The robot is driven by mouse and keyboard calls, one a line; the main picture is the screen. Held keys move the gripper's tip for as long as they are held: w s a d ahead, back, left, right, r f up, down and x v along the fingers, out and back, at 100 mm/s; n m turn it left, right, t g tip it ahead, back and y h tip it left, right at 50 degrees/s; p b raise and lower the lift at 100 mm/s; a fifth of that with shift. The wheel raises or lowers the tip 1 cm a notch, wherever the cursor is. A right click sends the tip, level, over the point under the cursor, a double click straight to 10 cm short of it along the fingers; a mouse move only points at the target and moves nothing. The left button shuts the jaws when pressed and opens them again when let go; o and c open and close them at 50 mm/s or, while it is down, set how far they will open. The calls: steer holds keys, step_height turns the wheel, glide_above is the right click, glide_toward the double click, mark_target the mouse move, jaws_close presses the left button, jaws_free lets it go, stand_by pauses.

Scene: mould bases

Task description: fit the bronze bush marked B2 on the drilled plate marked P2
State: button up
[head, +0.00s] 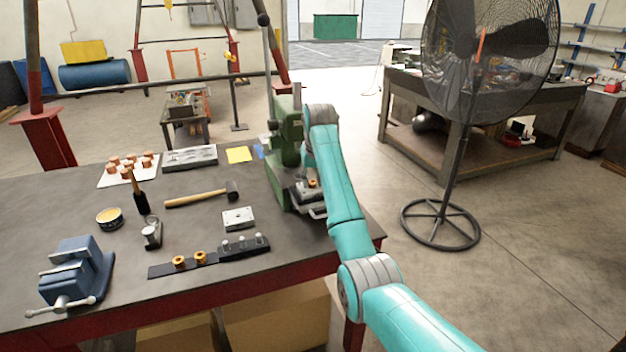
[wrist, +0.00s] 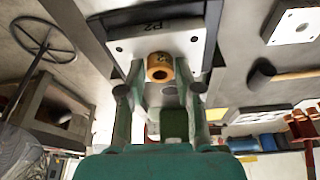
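The drilled plate P2 (wrist: 127,45) lies at the green press in the wrist view; its mark reads P2. A bronze bush (wrist: 160,67) stands at the middle of the plate, its bore facing the camera. The mark on its face looks like a 2; I cannot read it fully. How deep it sits is not clear. My gripper (wrist: 160,92) is open, with its fingers apart on either side of the bush and clear of it. In the head view the plate (head: 310,196) and bush (head: 312,183) show small beside my arm.
The green press (head: 283,150) stands close by. Two more bronze bushes (head: 179,262) sit on a black rail (head: 225,258). Another drilled plate (head: 238,218), a mallet (head: 200,198) and a blue vise (head: 75,270) are on the bench. A fan (head: 470,120) stands to the right.

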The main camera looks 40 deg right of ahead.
steer(key=shift+o, duration=0.7)
steer(key=shift+f, duration=0.1)
step_height(320, 180, up, 10)
